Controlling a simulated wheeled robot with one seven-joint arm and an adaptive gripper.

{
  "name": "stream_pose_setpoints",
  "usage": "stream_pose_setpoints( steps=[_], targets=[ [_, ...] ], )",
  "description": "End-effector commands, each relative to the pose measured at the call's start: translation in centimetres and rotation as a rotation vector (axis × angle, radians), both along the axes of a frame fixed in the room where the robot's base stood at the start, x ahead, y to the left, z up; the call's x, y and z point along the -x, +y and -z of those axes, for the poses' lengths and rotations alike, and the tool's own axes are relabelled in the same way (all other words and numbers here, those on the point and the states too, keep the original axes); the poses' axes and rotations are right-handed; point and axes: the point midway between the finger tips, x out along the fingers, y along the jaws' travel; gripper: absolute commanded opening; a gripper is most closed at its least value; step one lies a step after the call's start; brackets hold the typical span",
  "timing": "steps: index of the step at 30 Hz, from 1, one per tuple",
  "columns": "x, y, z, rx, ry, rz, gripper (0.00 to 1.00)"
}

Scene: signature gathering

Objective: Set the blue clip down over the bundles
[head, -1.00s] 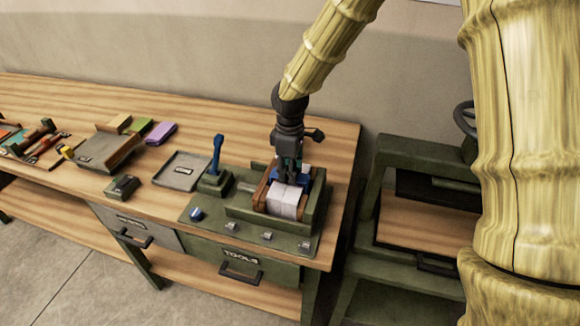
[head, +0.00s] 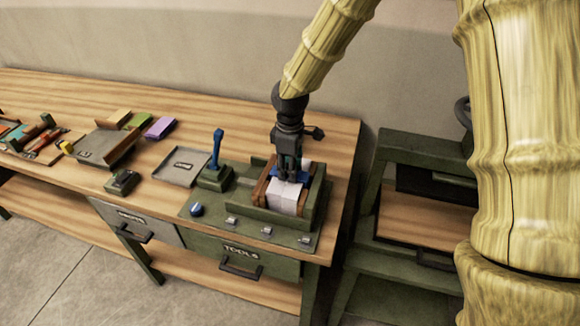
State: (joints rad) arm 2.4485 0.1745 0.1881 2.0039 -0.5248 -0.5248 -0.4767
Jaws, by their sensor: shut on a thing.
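The white paper bundles (head: 285,200) stand side by side in the green press (head: 262,214) at the right end of the workbench, next to a brown wooden side piece (head: 263,185). The blue clip (head: 303,177) shows at the top of the bundles, partly hidden by my gripper. My gripper (head: 288,176) points straight down over the bundles and is shut on the blue clip. Whether the clip touches the bundles is hard to tell.
A grey tray (head: 181,167) lies farther left. A green-framed rack (head: 415,215) stands right of the bench.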

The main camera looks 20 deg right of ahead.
Motion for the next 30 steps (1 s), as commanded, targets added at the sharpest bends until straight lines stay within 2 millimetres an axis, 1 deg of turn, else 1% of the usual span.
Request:
stream_pose_setpoints(
  steps=[1,2,3,5,6,15,19,23,30],
  targets=[
    [0.0,0.0,0.1,0.0,0.0,0.0,0.11],
    [0.0,0.0,0.1,0.0,0.0,0.0,0.39],
    [0.0,0.0,0.0,0.0,0.0,0.0,0.46],
    [0.0,0.0,0.0,0.0,0.0,0.0,0.57],
    [0.0,0.0,0.0,0.0,0.0,0.0,0.6],
    [0.0,0.0,0.0,0.0,0.0,0.0,0.6],
    [0.0,0.0,-0.7,0.0,-0.001,0.001,0.6],
    [-0.1,0.0,-2.4,-0.001,-0.003,0.001,0.6],
    [-0.1,0.0,-6.8,-0.001,-0.003,0.0,0.6]
  ],
)
